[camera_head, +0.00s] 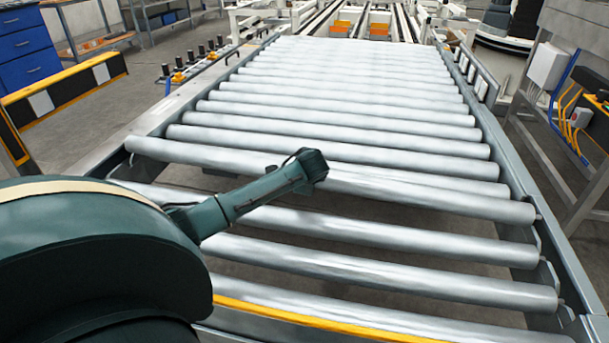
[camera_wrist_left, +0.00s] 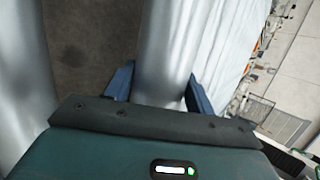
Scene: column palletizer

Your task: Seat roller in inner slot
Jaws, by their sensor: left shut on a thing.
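My left gripper (camera_head: 312,165) reaches in from the left over the conveyor and is shut on a long silver roller (camera_head: 430,195). In the left wrist view, its two blue fingers (camera_wrist_left: 160,92) lie on either side of the roller (camera_wrist_left: 167,45). The roller lies crosswise, its left end near the left rail and its right end near the right rail. It appears a little higher than the rollers beside it. Dark slotted brackets (camera_head: 547,277) show along the inner side of the right rail. I cannot tell whether either roller end sits in a slot. My right gripper is out of view.
Several other rollers (camera_head: 345,140) fill the frame behind, with more in front (camera_head: 390,270). The right rail (camera_head: 505,150) and left rail (camera_head: 175,105) bound them. A yellow strip (camera_head: 320,319) crosses the near end. Dark floor shows through gaps between the near rollers.

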